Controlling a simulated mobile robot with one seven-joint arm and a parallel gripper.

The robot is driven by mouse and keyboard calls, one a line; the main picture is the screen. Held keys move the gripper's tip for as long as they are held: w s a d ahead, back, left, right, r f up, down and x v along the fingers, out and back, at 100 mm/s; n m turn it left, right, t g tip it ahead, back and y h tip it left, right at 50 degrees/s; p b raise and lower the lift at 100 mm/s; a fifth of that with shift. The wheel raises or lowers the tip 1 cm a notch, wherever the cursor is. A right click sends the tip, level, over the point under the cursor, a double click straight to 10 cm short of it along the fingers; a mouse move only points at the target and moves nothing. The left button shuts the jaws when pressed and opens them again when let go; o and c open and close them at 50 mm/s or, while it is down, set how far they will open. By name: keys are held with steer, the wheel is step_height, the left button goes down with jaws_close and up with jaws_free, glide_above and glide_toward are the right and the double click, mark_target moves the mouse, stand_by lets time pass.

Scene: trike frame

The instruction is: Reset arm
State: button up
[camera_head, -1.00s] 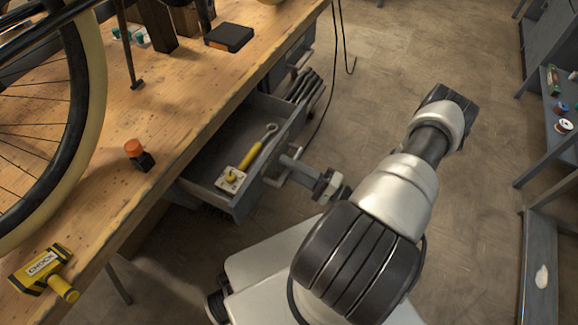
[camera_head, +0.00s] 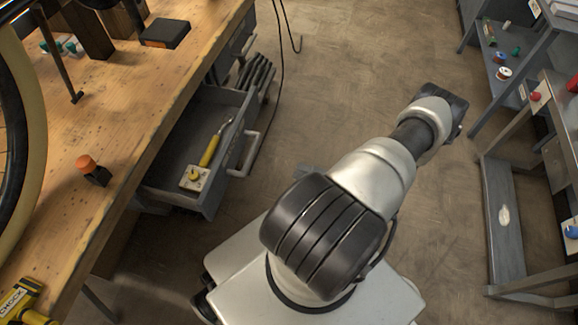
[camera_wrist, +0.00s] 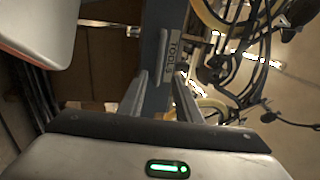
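My arm (camera_head: 340,205) reaches forward and to the right in the head view, with its elbow bent over the floor at the upper right. My gripper is mostly hidden behind the arm there. In the wrist view my gripper (camera_wrist: 160,100) has its two fingers apart, with no object clearly held. A grey panel labelled TOOLS (camera_wrist: 172,50) shows beyond the fingers; I cannot tell its distance. In the head view the grey drawer (camera_head: 222,190) under the workbench stands open. It holds a yellow-handled wrench (camera_head: 213,148) and a pale block with a yellow knob (camera_head: 194,177).
Grey shelving (camera_head: 503,215) with small items stands on the right. The floor (camera_head: 350,60) between is clear.

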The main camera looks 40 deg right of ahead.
steer(key=shift+s+d+f, duration=0.1)
steer(key=shift+s+d, duration=0.15)
steer(key=shift+s, duration=0.15)
steer(key=shift+w, duration=0.1)
